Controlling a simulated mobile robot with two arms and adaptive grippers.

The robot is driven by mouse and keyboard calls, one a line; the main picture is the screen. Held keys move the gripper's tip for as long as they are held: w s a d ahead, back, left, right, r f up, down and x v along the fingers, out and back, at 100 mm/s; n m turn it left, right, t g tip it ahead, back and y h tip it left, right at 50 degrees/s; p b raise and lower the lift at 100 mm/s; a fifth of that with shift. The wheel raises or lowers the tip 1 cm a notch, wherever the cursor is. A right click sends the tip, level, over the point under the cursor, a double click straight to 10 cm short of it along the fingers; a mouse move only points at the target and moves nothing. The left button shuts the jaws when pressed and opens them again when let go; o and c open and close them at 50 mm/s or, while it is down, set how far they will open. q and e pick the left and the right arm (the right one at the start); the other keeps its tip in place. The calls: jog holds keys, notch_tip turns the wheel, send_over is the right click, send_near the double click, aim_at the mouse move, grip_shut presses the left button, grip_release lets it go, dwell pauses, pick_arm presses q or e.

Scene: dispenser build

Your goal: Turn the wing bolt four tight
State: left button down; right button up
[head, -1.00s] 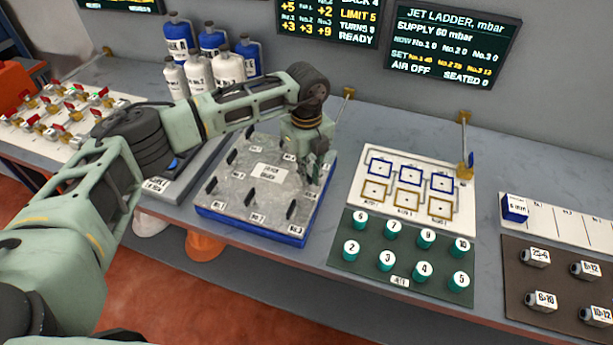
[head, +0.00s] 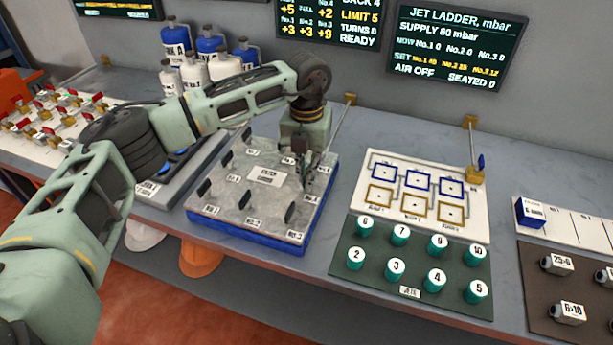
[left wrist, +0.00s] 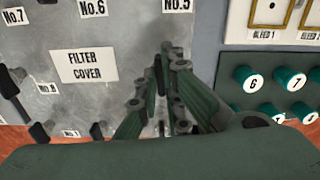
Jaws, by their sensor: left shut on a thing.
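The grey filter cover (head: 222,187) lies on a blue base (head: 252,240), with dark wing bolts around its rim. My left gripper (head: 311,180) points down at the cover's right edge, at the middle of that side. In the left wrist view my left gripper (left wrist: 163,72) is shut on a dark upright piece, between the No.5 label (left wrist: 177,5) and the front edge. This place fits wing bolt four, but the fingers hide most of the bolt and its label. I cannot tell how its wings are turned. My right gripper is out of view.
A green tray of numbered jets (head: 347,272) and a white bleed board (head: 427,225) lie right of the cover. Bottles (head: 222,68) stand behind my left arm. A thin post (head: 341,125) rises behind the cover. Screens hang on the wall.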

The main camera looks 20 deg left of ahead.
pick_arm(q)
jog(key=shift+m, duration=0.6)
jog(key=c, duration=1.9)
grip_release()
jog(key=shift+r, duration=0.1)
notch_tip(320, 180, up, 12)
jog(key=shift+b, duration=0.3)
